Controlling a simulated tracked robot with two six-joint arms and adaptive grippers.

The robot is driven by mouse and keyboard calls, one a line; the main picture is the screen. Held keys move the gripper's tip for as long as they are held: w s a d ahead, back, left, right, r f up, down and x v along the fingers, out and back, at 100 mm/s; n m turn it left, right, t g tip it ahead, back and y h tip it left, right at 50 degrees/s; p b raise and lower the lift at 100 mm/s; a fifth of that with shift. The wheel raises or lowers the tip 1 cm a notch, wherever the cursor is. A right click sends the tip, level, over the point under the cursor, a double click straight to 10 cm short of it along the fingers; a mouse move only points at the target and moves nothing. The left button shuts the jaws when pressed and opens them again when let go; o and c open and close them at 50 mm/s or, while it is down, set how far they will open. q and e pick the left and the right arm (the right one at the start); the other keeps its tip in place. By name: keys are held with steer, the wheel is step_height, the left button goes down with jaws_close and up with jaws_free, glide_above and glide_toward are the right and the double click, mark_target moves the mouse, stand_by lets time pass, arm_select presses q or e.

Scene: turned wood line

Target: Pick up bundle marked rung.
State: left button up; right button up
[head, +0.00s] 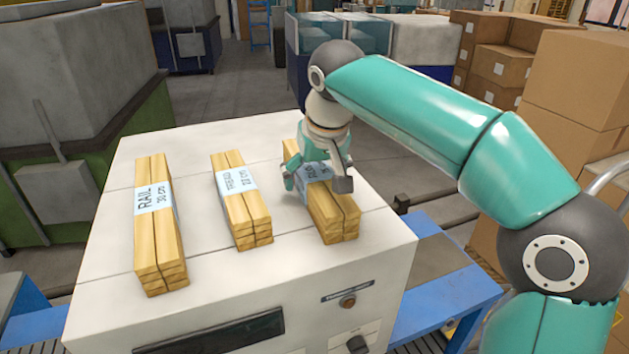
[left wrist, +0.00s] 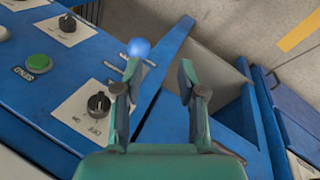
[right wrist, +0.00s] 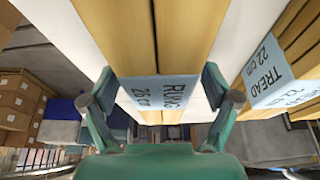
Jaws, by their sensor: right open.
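The rung bundle (head: 335,216) is a stack of pale wooden sticks with a light blue band. It lies on the right of the white machine top in the head view. In the right wrist view its band (right wrist: 160,91) seems to read RUNG 26 cm, partly blurred. My right gripper (head: 318,185) is over the band, its fingers apart on either side of the bundle; it also shows in the right wrist view (right wrist: 157,95). I cannot tell whether they touch the wood. My left gripper (left wrist: 160,82) is open and empty above blue equipment, outside the head view.
The tread bundle (head: 242,211) lies in the middle of the white top (head: 110,240), the rail bundle (head: 158,238) at the left. Bare gaps separate the bundles. Cardboard boxes (head: 580,85) stand at the right. A control panel (left wrist: 70,75) is near my left gripper.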

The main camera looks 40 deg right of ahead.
mark_target(315, 168)
steer(key=shift+c, duration=0.3)
steer(key=c, duration=1.6)
steer(key=shift+r, duration=0.1)
steer(key=shift+w+r, duration=0.1)
steer(key=shift+r, duration=0.7)
step_height(315, 168, up, 8)
steer(key=shift+f, duration=0.15)
steer(key=shift+f+b, duration=0.7)
steer(key=shift+b, duration=0.3)
steer(key=shift+r, duration=0.1)
